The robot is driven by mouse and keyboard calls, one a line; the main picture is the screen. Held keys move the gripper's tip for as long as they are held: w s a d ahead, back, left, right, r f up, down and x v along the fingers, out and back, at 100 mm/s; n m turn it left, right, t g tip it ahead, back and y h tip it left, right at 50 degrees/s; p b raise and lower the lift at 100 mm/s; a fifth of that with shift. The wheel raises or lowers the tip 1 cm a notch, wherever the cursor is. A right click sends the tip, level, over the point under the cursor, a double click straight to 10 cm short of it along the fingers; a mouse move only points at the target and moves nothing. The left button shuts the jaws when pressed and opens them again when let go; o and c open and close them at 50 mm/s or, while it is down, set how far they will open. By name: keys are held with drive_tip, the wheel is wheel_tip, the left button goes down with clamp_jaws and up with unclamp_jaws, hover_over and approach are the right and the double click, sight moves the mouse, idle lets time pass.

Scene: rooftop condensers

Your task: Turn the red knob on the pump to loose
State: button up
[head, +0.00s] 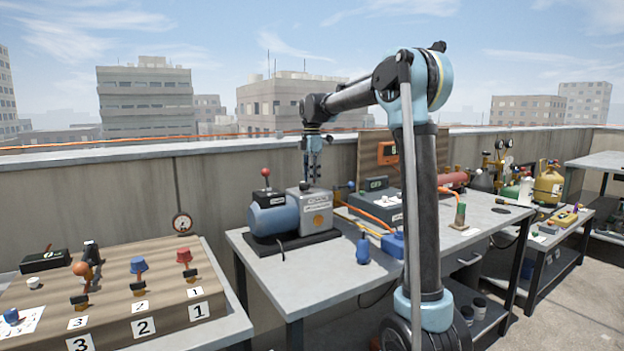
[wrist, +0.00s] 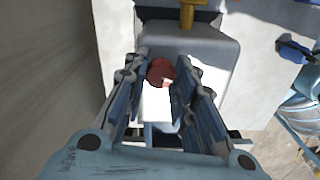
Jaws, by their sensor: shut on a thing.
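The pump (head: 270,222) stands on the near bench, with a blue cylinder and a grey housing (head: 317,207) on a dark base. My gripper (head: 313,178) points down over the top of the grey housing. In the wrist view a round red knob (wrist: 158,71) sits between the fingertips of my gripper (wrist: 160,75), and the jaws are shut on it. In the head view the knob under the fingers looks dark, and its marking cannot be read. A separate red ball (head: 265,172) tops a short lever on the blue cylinder.
A blue bottle (head: 363,250) and orange hoses lie right of the pump. A wooden board (head: 120,285) with numbered knobs stands left. The bench front (head: 320,268) is mostly clear.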

drive_tip(key=n, duration=0.4)
drive_tip(key=shift+w+n, duration=0.1)
drive_tip(key=shift+n, duration=0.3)
idle(0.4)
drive_tip(key=o, duration=1.1)
wheel_tip(320, 180, up, 12)
drive_tip(key=shift+f, duration=0.1)
